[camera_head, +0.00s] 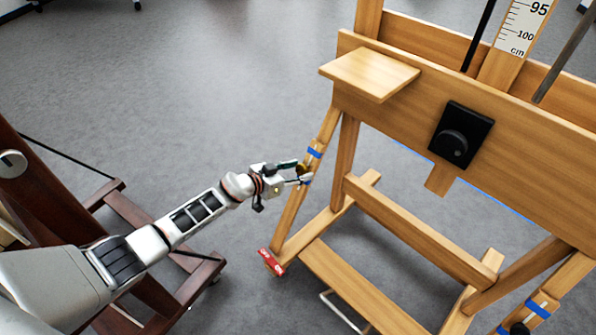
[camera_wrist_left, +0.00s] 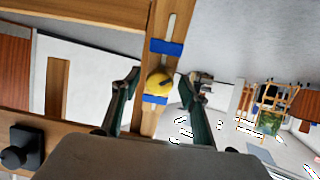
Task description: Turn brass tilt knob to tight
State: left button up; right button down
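The brass tilt knob (camera_wrist_left: 158,82) is a round yellow knob on a slotted wooden strut, between two blue bands, in the left wrist view. In the head view the knob (camera_head: 304,169) is small and partly covered by my left gripper (camera_head: 301,173). In the left wrist view the two green-and-black fingers (camera_wrist_left: 162,78) stand open, one on each side of the knob, with a visible gap on both sides. I cannot tell whether the knob is tight. My right gripper does not show.
The wooden easel (camera_head: 400,205) fills the right of the head view. It has a small shelf (camera_head: 370,72), a black knob on a square plate (camera_head: 460,135) and a centimetre scale (camera_head: 522,28). A dark red wooden frame (camera_head: 140,222) stands at left. Grey floor is open at upper left.

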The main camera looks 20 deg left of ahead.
pick_arm(q)
jog(key=c, duration=0.9)
jog(key=shift+o, duration=0.2)
